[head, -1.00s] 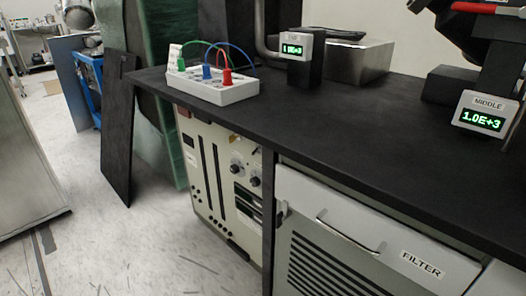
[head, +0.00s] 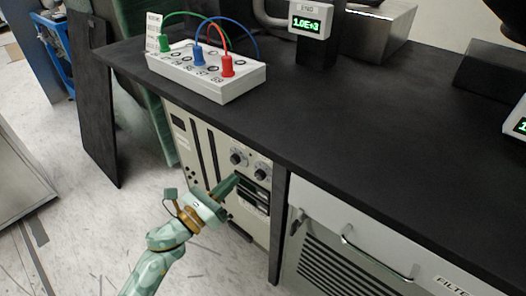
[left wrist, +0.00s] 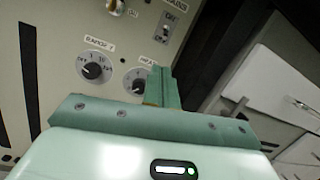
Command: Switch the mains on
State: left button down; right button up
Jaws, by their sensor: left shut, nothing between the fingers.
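The cream control panel (head: 207,160) stands under the black bench. In the left wrist view a small toggle switch (left wrist: 164,27) on a plate marked ON and OFF sits at the upper middle, beside a partly cut-off MAINS label (left wrist: 177,4). Its lever position is too small to tell. My left gripper (head: 232,183) is shut and empty in front of the panel, near its two round knobs. In the left wrist view its green fingers (left wrist: 163,76) point up, just below the switch and partly over the right knob (left wrist: 134,80). My right gripper is not in view.
The bench top (head: 330,110) overhangs the panel and carries a white box (head: 205,75) with coloured plugs. A FILTER drawer (head: 370,220) is at the right.

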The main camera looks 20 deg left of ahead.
pick_arm(q)
jog(key=shift+m, duration=0.4)
jog(key=shift+s+r, duration=0.1)
jog(key=b+x, duration=0.1)
jog(key=x, duration=0.9)
jog(key=shift+d+b, duration=0.1)
jog(key=shift+b, duration=0.2)
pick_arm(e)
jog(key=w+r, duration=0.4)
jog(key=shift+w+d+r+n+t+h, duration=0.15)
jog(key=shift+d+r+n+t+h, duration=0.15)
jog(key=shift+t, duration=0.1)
